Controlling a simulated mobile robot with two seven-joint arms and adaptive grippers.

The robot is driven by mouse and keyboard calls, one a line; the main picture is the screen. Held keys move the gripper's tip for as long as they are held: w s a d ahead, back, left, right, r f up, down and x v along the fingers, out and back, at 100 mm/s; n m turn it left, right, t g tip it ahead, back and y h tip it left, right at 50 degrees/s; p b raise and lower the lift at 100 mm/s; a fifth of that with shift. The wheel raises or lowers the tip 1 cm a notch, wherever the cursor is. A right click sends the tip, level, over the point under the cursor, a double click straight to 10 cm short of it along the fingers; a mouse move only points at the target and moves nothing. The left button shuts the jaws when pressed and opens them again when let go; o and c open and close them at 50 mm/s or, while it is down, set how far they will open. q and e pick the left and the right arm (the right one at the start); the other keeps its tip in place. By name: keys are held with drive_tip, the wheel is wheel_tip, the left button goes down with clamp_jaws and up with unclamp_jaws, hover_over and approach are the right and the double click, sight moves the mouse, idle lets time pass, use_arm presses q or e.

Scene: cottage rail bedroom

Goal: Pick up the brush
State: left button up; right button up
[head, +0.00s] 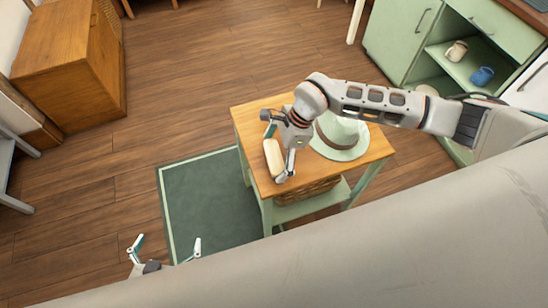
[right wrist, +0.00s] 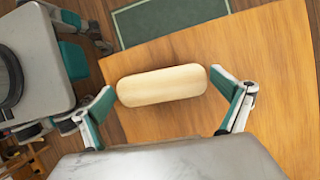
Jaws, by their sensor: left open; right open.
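The brush (right wrist: 162,85) is a pale wooden oblong with rounded ends, lying on the wooden tabletop. In the head view the brush (head: 273,158) is near the table's left edge, partly beside my right gripper (head: 277,155). In the right wrist view my right gripper (right wrist: 163,105) is open, with one finger near each end of the brush. I cannot tell whether the fingers touch it. My left gripper (head: 167,250) is open and empty at the lower left, over the floor and rug, away from the table.
A pale green hat (head: 342,152) sits on the small table (head: 246,120), right of the brush, partly behind my right arm. A wicker basket (head: 308,192) is under the tabletop. A green rug (head: 205,195) lies left of the table. A wooden cabinet (head: 75,65) stands at upper left; open floor lies between.

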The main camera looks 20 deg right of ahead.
sight(274, 156)
drive_tip(key=shift+r, duration=0.1)
drive_tip(key=c, duration=1)
drive_tip(key=shift+c, duration=0.2)
wheel_tip(274, 156, up, 20)
drive_tip(key=shift+p, duration=0.9)
drive_tip(key=o, duration=0.5)
drive_tip(key=c, duration=0.3)
